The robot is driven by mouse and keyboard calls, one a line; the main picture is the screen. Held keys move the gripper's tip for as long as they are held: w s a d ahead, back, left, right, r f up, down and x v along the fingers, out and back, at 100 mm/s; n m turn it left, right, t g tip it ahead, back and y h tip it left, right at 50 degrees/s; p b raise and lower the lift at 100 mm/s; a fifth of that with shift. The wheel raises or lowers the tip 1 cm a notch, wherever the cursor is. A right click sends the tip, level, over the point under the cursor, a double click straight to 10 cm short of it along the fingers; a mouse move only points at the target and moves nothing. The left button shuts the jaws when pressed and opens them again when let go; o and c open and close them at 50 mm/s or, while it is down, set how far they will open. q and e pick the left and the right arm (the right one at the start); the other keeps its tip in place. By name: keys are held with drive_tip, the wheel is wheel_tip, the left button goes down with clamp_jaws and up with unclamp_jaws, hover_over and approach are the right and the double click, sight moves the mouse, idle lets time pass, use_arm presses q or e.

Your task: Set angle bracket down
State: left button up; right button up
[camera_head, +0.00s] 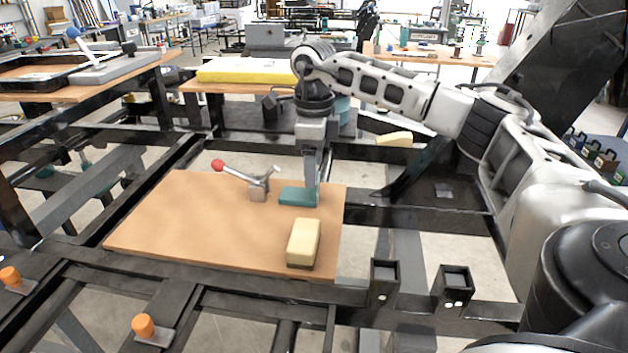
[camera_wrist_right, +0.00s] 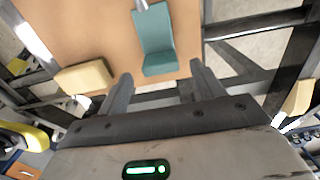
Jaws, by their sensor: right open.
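The teal angle bracket (camera_head: 298,196) rests on the brown wooden board (camera_head: 200,215), near its far right part. In the right wrist view the bracket (camera_wrist_right: 155,40) shows as a flat plate with a short bent flange at its near end. My right gripper (camera_head: 312,188) comes down over the bracket's right end. In its wrist view the two fingers (camera_wrist_right: 160,88) are spread wide, with the flange ahead of the gap between them and nothing gripped. In the head view the finger hides part of the bracket's right end. My left gripper is not in view.
A red-knobbed clamp (camera_head: 257,187) stands just left of the bracket. A pale yellow block (camera_head: 303,240) sits on the board's near right part; another (camera_head: 395,139) lies beyond the board. Dark frame beams surround the board. Its left half is clear.

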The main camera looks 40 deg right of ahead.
wheel_tip(320, 180, up, 7)
drive_tip(key=shift+f, duration=0.1)
idle(0.7)
